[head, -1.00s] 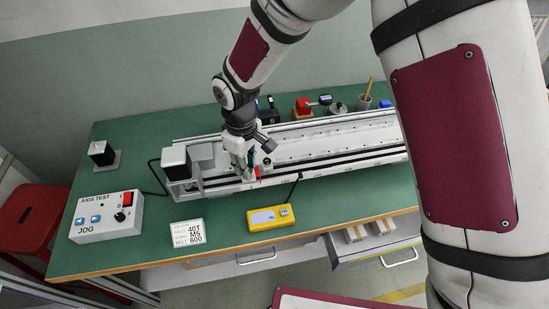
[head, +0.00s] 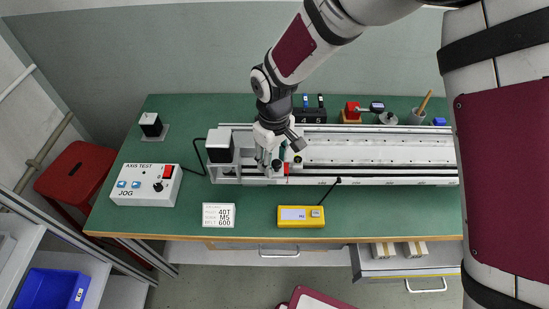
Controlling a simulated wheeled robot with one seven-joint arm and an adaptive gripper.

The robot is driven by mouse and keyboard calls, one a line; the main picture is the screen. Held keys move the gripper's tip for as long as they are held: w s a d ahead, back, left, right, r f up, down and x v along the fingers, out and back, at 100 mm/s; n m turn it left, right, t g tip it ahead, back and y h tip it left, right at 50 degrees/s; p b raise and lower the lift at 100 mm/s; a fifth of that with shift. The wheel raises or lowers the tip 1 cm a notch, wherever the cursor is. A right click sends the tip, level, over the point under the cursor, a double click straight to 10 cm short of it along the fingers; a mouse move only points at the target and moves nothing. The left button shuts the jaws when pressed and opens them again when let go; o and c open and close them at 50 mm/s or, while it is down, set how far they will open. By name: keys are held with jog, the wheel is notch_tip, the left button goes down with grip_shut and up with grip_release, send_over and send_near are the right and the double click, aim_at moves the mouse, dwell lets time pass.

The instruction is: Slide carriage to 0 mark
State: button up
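The linear rail (head: 380,151) lies along the bench with a motor block (head: 220,145) at its left end. My gripper (head: 277,160) points down at the carriage (head: 270,166), near the rail's left end. The carriage is largely hidden behind my gripper. A small red part (head: 286,168) shows at its front, with a dark round knob (head: 298,160) to its right. The finger gap is too small and covered to judge, and I cannot tell whether the fingers touch the carriage. No 0 mark is legible on the rail.
A yellow readout (head: 301,216), its digits unreadable, is cabled towards the rail. A white label card (head: 219,215) and a jog box (head: 146,185) stand on the green bench (head: 255,232). A drawer (head: 400,262) is open below.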

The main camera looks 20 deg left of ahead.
jog(key=shift+r, duration=0.1)
notch_tip(320, 180, up, 12)
dwell(0.5)
